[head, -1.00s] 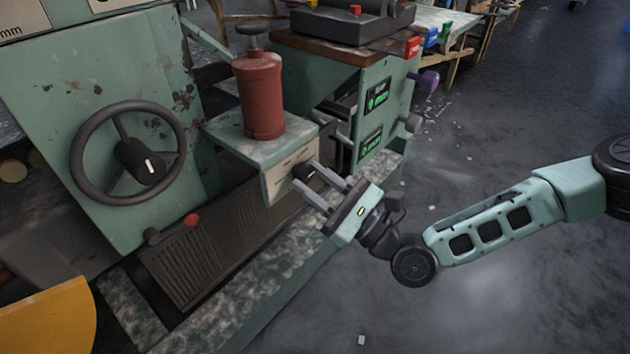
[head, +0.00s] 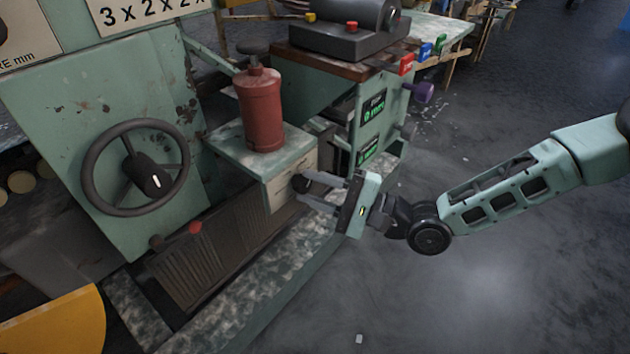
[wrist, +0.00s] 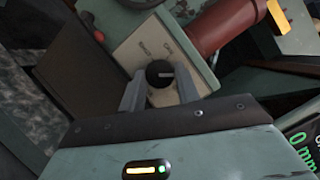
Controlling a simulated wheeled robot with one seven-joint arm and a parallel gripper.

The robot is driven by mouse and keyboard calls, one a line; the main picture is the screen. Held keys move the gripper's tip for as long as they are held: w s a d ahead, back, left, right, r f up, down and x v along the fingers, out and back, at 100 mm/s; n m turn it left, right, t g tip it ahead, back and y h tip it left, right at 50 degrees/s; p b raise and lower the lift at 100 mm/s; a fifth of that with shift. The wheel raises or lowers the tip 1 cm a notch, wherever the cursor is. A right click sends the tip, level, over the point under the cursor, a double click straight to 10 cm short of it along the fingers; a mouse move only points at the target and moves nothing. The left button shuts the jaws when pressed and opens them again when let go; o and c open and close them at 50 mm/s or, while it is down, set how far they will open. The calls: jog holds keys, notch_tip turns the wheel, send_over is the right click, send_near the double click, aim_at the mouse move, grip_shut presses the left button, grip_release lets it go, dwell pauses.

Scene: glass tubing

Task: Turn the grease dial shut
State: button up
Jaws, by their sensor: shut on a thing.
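The grease dial is a small black knob (head: 300,184) with a white pointer line, on a pale label plate below the red grease cylinder (head: 261,110). In the wrist view the dial (wrist: 160,74) sits between my two grey fingers, its line pointing roughly to the right. The label plate (wrist: 140,48) carries small words that I cannot read surely. My gripper (head: 308,190) reaches the dial from the right and is shut on it. In the wrist view my gripper (wrist: 160,90) has one finger on each side of the knob.
A black handwheel (head: 135,168) is on the green machine at left. A red knob (head: 195,228) is low on the front. Green displays (head: 373,108) and coloured levers (head: 407,64) stand behind my gripper. The floor (head: 450,300) at right is clear.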

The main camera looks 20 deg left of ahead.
jog(key=n+p, duration=0.1)
jog(key=n, duration=0.1)
jog(key=n+h+p, duration=0.1)
jog(key=n+p, duration=0.1)
jog(key=shift+r, duration=0.3)
jog(key=n+h+p, duration=0.1)
jog(key=n+p, duration=0.2)
jog(key=shift+r+h, duration=0.1)
jog(key=shift+h, duration=0.3)
jog(key=n+h+p, duration=0.1)
jog(key=n+p, duration=0.1)
jog(key=n+t+h+p, duration=0.1)
jog(key=n+p, duration=0.1)
jog(key=n, duration=0.1)
jog(key=shift+s+r, duration=0.1)
jog(key=shift+s, duration=0.05)
jog(key=n+t+h, duration=0.1)
jog(key=n, duration=0.1)
jog(key=n+t+p, duration=0.1)
jog(key=shift+s+n+h+p, duration=0.2)
jog(key=shift+n+h+p, duration=0.1)
jog(key=shift+n+h, duration=0.1)
jog(key=n+t+h, duration=0.1)
jog(key=n+t, duration=0.1)
jog(key=n, duration=0.1)
jog(key=shift+a+n+t+b, duration=0.1)
jog(key=shift+n+t+b, duration=0.25)
jog(key=shift+n+t, duration=0.05)
jog(key=o, duration=1)
jog(key=shift+s, duration=0.1)
